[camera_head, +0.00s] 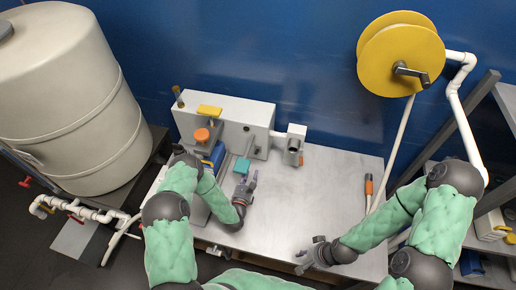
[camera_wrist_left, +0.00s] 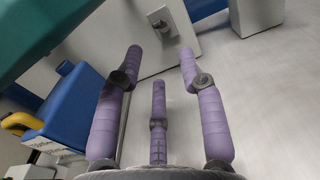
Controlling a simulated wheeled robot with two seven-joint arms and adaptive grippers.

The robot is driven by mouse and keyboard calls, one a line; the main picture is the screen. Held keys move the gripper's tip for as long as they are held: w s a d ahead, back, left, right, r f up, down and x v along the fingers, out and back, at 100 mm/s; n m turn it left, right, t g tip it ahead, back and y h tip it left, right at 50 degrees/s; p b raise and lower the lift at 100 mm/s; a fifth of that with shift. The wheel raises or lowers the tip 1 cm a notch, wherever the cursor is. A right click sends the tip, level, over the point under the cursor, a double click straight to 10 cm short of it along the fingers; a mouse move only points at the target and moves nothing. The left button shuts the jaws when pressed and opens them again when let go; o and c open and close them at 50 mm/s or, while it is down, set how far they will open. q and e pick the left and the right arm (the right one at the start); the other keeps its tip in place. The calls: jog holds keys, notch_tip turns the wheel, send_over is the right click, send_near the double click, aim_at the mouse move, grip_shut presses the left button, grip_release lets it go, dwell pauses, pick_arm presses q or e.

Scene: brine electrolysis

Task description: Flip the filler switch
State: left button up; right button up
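A white machine (camera_head: 232,112), likely the filler, stands against the back of the metal table. In the left wrist view, a small metal toggle switch (camera_wrist_left: 161,24) sits on a plate on a pale face, just beyond my fingertips. I cannot tell if it is up or down.
A blue box (camera_head: 214,157) stands left of my left gripper; it also shows in the wrist view (camera_wrist_left: 72,112). An orange-handled tool (camera_head: 368,186) lies at the table's right. A yellow reel (camera_head: 392,57) hangs on the wall. The table's middle (camera_head: 315,200) is clear.

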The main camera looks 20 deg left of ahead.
aim_at(256, 154)
pick_arm(q)
jog(key=w, duration=1)
jog(key=shift+w+r, duration=0.1)
jog(key=shift+w, duration=0.1)
jog(key=shift+b, duration=0.3)
grip_shut()
